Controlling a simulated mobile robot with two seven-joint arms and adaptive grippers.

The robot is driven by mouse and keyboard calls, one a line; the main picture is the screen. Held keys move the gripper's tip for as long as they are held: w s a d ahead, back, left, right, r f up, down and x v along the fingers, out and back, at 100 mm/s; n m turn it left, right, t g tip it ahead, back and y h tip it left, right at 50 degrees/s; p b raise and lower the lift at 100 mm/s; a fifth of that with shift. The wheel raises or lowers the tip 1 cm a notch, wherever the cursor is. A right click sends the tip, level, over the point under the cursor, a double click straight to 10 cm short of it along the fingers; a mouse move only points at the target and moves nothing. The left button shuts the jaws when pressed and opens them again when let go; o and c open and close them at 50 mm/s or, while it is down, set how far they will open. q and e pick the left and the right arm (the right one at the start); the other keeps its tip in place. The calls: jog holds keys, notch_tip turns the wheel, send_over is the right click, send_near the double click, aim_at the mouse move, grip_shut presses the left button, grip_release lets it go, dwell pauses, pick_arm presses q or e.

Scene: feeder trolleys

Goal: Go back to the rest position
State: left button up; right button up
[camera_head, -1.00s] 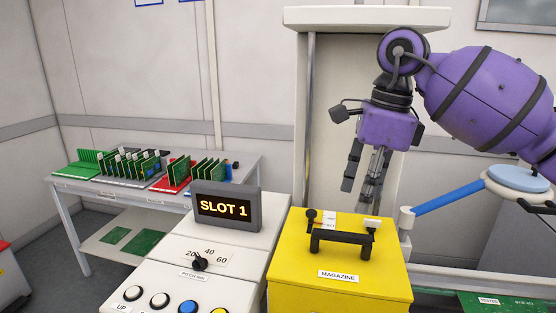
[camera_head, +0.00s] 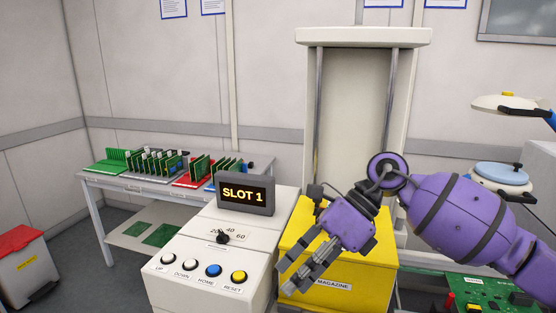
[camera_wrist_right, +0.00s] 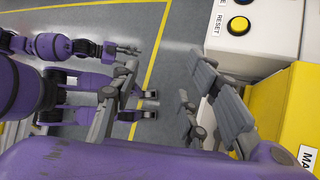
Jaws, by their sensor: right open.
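My right gripper (camera_head: 300,272) is open and empty. It points down and left in front of the yellow magazine box (camera_head: 365,283), between it and the white control console. The arm hides much of the box's top and its handle. In the right wrist view the spread fingers (camera_wrist_right: 165,95) have clear floor between them, with the console and yellow box to their right. My left gripper (camera_wrist_right: 128,50) shows small at the upper left of that view, beside my purple arm links. Its jaw opening is too small to judge. It is outside the head view.
The control console (camera_head: 205,275) has several buttons and a display (camera_head: 246,194) reading SLOT 1. A white lift frame (camera_head: 362,38) stands behind the box. A table (camera_head: 100,180) with racked green boards is at left. A red-lidded bin (camera_head: 20,265) stands far left.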

jog(key=s+a+f+m+t+y, duration=0.25)
jog(key=s+a+m+y, duration=0.25)
jog(key=a+m+y, duration=0.5)
jog(key=d+f+m+t+h+p, duration=0.1)
jog(key=d+f+m+t+h, duration=0.65)
jog(key=m, duration=0.65)
jog(key=d+f+m+t+h+p, duration=0.1)
jog(key=d+f+m+t+h, duration=0.3)
jog(key=d+f+m+t, duration=0.75)
jog(key=s+d+f+m+g+h, duration=0.3)
jog(key=s+f+m+g, duration=0.2)
jog(key=s+f, duration=0.5)
jog(key=s+d+f+m+g+h, duration=0.3)
jog(key=s+f+m, duration=0.6)
jog(key=s, duration=0.5)
jog(key=shift+s+d+f+g+p, duration=0.35)
jog(key=shift+d+f+g, duration=0.2)
jog(key=shift+g, duration=0.4)
jog(key=shift+h, duration=0.25)
